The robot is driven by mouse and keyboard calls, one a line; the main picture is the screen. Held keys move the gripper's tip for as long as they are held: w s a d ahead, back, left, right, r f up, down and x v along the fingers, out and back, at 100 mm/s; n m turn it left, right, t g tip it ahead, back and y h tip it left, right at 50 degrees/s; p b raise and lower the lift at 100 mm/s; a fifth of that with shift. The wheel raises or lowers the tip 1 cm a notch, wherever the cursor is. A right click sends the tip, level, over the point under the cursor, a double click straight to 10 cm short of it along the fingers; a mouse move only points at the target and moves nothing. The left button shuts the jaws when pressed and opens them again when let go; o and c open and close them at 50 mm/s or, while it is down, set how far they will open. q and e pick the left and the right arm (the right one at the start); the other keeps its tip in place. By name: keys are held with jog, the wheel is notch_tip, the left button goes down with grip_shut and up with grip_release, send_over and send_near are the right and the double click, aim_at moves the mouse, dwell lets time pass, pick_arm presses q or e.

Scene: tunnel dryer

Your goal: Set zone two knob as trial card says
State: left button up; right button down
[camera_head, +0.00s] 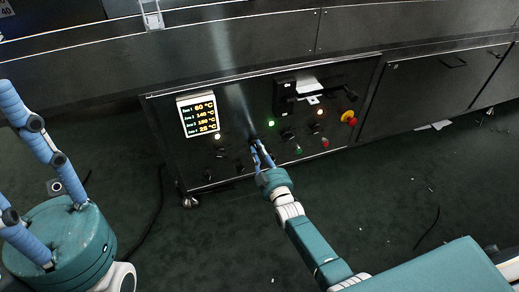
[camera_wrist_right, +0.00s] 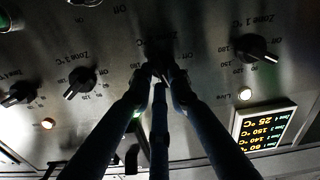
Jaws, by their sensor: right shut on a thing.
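My right gripper (camera_head: 256,146) is shut on the zone two knob (camera_wrist_right: 160,62) of the control panel. Its fingertips cover most of the knob, so its pointer and part of its label are hidden. The display (camera_head: 200,115) reads 60, 140, 150 and 25 °C for zones one to four, top to bottom. It shows upside down in the right wrist view (camera_wrist_right: 264,126). A white card or paper (camera_head: 308,86) sits at a dark holder on the panel; its writing is too small to read. My left gripper (camera_head: 8,150) is at the left edge, fingers spread, empty, far from the panel.
In the right wrist view, the zone one knob (camera_wrist_right: 256,48) is right of my fingers; the zone three knob (camera_wrist_right: 80,82) and another knob (camera_wrist_right: 20,93) are left. A red emergency button (camera_head: 349,117) is at the panel's right. A cable (camera_head: 155,215) lies on the floor.

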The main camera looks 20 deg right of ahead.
jog(key=shift+f+n, duration=0.1)
jog(key=shift+n, duration=0.2)
jog(key=c, duration=1.6)
grip_release()
jog(key=shift+c, duration=0.2)
jog(key=shift+s, duration=0.15)
jog(key=s, duration=1.1)
jog(key=shift+s+d, duration=0.2)
jog(key=shift+s, duration=0.2)
